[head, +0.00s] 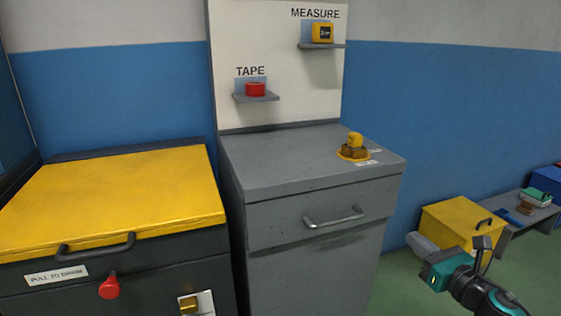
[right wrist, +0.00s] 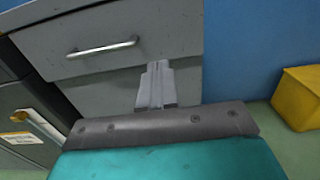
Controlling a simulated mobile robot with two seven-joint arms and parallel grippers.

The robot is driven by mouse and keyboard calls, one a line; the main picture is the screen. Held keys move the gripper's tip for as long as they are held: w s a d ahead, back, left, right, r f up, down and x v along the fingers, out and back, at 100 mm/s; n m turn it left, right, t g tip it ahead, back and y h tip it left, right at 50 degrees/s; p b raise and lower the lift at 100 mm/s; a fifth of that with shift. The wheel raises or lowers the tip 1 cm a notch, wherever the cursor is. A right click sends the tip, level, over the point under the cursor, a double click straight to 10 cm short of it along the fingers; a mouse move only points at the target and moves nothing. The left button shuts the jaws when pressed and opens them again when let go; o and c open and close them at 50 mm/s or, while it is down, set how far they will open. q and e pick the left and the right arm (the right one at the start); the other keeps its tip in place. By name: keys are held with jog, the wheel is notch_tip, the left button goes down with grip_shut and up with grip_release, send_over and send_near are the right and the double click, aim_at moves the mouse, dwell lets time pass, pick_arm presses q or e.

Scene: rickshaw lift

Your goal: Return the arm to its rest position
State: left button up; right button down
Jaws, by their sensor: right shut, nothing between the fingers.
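My right gripper (head: 482,243) is at the lower right of the head view, in front of a yellow box and to the right of the grey cabinet (head: 310,174). In the right wrist view its fingers (right wrist: 156,85) are shut together with nothing between them. They point toward the cabinet front, below the drawer handle (right wrist: 102,48), and appear apart from it. The handle also shows in the head view (head: 333,217). My left gripper is in neither view.
A yellow-lidded dark chest (head: 115,195) with a red knob (head: 109,287) stands at left. Red tape (head: 255,89) and a yellow measure (head: 322,33) sit on shelves. A yellow-and-brown object (head: 354,147) is on the cabinet top. A yellow box (head: 455,222) and low bench (head: 530,212) stand right.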

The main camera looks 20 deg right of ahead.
jog(key=s+a+f+m+g+y, duration=0.15)
jog(key=s+a+f+m, duration=0.35)
jog(key=a+m, duration=0.55)
jog(key=s+a+f+m+g, duration=0.3)
jog(key=s+a+f+m, duration=0.25)
jog(key=a+m, duration=0.5)
jog(key=s+a+f+m+g, duration=0.3)
jog(key=s+a+f+m, duration=0.35)
jog(key=m, duration=0.65)
pick_arm(q)
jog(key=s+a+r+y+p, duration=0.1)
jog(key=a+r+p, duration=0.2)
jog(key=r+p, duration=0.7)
jog(key=p, duration=0.4)
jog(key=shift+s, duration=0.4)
pick_arm(e)
notch_tip(320, 180, up, 11)
jog(key=d+h, duration=0.1)
jog(key=d, duration=0.1)
jog(key=shift+d+r, duration=0.15)
jog(key=shift+d, duration=0.15)
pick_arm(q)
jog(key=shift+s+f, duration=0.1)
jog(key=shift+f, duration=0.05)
